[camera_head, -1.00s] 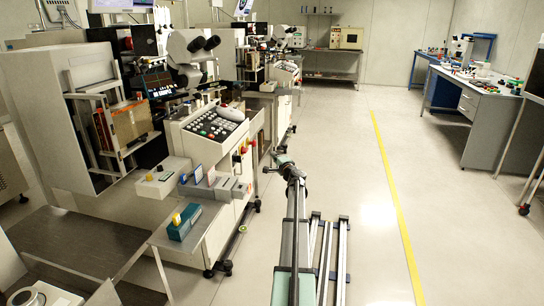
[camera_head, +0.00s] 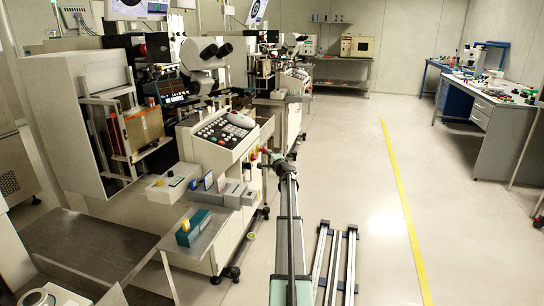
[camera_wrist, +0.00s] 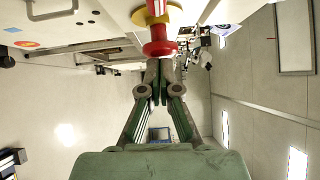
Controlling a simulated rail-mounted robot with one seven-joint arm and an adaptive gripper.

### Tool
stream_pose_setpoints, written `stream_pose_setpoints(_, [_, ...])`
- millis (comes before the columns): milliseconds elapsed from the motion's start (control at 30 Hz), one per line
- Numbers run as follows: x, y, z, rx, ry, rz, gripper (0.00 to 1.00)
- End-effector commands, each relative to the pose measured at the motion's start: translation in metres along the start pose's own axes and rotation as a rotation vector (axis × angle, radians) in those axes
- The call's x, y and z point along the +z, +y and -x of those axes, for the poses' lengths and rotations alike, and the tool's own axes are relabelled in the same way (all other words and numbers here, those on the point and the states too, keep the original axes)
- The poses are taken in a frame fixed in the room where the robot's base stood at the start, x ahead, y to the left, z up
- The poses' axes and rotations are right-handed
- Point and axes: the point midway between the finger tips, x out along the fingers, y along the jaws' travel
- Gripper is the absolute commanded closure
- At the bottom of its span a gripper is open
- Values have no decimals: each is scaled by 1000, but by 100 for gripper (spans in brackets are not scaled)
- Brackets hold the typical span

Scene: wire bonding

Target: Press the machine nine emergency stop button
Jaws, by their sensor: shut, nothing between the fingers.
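A red mushroom button (camera_wrist: 160,47) with a yellow collar (camera_wrist: 157,10) fills the top centre of the wrist view, on a pale machine front. My gripper (camera_wrist: 160,68) is shut and empty, with its fingertips right at the button's face. I cannot tell whether they touch or whether the button is pushed in. In the head view my gripper (camera_head: 272,156) is at the front right of the nearest machine (camera_head: 215,155), beside a small red part on its front. No machine number is readable.
The machine's key panel (camera_head: 222,132) and microscope (camera_head: 205,52) stand left of my arm. A steel side table (camera_head: 160,240) with a teal block (camera_head: 193,230) is at front left. Open floor and a yellow line (camera_head: 400,195) lie to the right.

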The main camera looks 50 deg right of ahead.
Motion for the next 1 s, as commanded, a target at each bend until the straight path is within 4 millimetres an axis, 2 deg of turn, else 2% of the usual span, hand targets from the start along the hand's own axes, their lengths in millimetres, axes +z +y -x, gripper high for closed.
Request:
stream_pose_setpoints(233, [1, 2, -1, 0, 0, 0, 100])
stream_pose_setpoints(533, [15, 2, -12, -1, -1, 0, 100])
stream_pose_setpoints(1000, [15, 1, -10, -1, -5, 0, 100])
